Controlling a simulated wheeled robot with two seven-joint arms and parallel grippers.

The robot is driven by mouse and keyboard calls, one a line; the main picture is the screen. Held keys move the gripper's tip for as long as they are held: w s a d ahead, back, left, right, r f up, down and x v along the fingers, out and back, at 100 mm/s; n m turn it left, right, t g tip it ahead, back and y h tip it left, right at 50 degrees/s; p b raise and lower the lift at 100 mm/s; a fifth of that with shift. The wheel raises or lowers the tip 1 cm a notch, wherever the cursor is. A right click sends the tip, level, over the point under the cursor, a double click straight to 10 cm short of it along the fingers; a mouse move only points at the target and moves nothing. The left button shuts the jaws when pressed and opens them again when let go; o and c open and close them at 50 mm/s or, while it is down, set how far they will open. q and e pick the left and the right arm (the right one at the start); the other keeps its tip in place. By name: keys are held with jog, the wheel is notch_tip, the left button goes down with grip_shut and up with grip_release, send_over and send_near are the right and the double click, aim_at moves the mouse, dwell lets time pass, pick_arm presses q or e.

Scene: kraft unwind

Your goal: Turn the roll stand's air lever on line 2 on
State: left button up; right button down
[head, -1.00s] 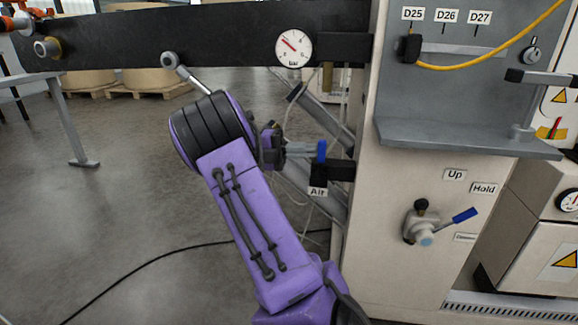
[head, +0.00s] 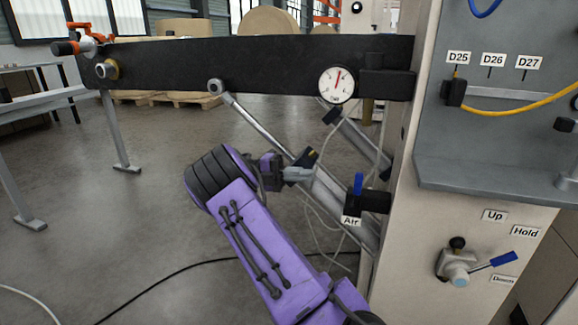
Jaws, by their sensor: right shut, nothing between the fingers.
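The air lever (head: 358,184) is a small blue handle standing upright on a black valve block (head: 372,201). An "Air" label (head: 351,221) hangs just below it. My right gripper (head: 308,174) is shut and empty, to the left of the lever, with a clear gap between its fingertips and the handle. The round pressure gauge (head: 337,85) on the black arm above has its needle pointing up. My left gripper is out of view.
The black stand arm (head: 250,66) crosses above my right arm, with a slanted cylinder (head: 262,132) beneath it. The beige cabinet (head: 430,230) to the right carries an Up/Hold valve with a blue handle (head: 502,259). Open floor lies left.

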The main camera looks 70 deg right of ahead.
jog(key=w, duration=0.3)
jog(key=shift+w+a+f+p, duration=0.1)
jog(key=shift+w+a+p, duration=0.05)
jog(key=shift+w+p, duration=0.2)
dwell(0.3)
